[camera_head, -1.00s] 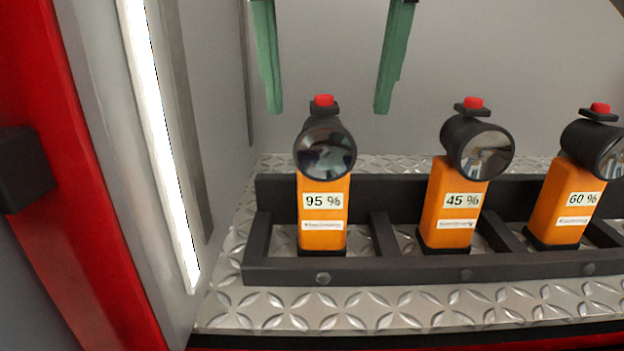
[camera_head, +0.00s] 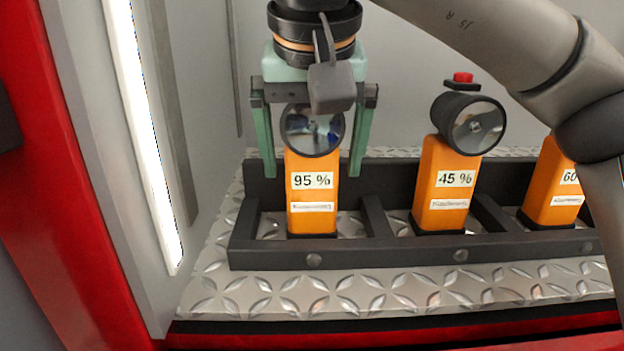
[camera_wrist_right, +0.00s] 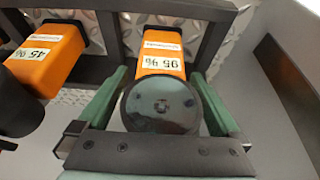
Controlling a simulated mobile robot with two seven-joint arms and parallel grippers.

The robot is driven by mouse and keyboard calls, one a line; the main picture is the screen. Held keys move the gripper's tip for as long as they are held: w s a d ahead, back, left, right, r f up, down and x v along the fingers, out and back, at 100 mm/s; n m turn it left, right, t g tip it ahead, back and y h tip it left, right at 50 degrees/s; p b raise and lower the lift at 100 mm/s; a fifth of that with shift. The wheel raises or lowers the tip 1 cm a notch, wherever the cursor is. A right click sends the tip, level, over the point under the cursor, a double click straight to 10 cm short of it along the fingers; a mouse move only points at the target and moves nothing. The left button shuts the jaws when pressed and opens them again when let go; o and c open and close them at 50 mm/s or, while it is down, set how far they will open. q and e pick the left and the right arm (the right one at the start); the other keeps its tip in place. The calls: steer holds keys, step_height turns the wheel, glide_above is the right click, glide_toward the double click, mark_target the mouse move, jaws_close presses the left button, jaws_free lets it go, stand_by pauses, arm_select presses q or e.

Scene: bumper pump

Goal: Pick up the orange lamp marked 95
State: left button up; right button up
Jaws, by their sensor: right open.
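The orange lamp marked 95 % (camera_head: 312,192) stands upright in the left slot of a black rack (camera_head: 400,250). Its round black head faces forward; its red top button is hidden behind my right wrist. My right gripper (camera_head: 315,172) is open, with one green finger on each side of the lamp's upper part. The right wrist view shows the same lamp (camera_wrist_right: 163,55) between the two fingers (camera_wrist_right: 160,85), with small gaps at its body. I cannot tell whether either finger touches the head. My left gripper is not in view.
The lamp marked 45 % (camera_head: 447,185) stands to the right in the rack, and the lamp marked 60 (camera_head: 553,190) is partly behind my right arm. A grey side wall with a light strip (camera_head: 145,130) is close on the left.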

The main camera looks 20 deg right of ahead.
jaws_close()
stand_by(0.8)
steer(key=shift+r, duration=0.1)
